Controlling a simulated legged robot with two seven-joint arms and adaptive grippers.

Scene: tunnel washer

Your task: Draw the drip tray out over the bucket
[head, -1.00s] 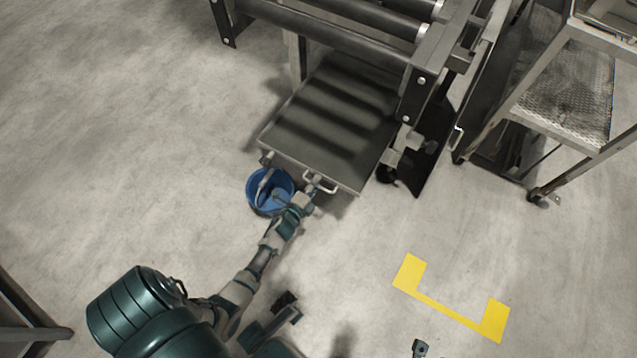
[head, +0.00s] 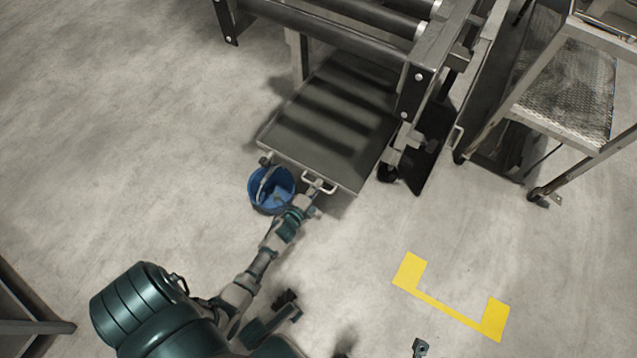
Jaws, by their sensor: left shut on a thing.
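The drip tray (head: 325,125) is a flat dark metal tray reaching out from under the roller conveyor. A pale handle (head: 320,184) sits on its front edge. My left gripper (head: 314,190) is at this handle and shut on it; the fingers are small and partly hidden. The blue bucket (head: 258,196) stands on the floor at the tray's front left corner, just left of my left gripper. A short spout-like fitting (head: 265,160) at that corner sits at the bucket's far rim. My right gripper cannot be made out with certainty.
The roller conveyor (head: 330,40) stands over the back of the tray. A caster wheel (head: 387,173) and a dark panel (head: 430,150) are right of it. A metal step stand (head: 565,90) is at the right. A yellow floor marking (head: 450,305) lies on clear floor.

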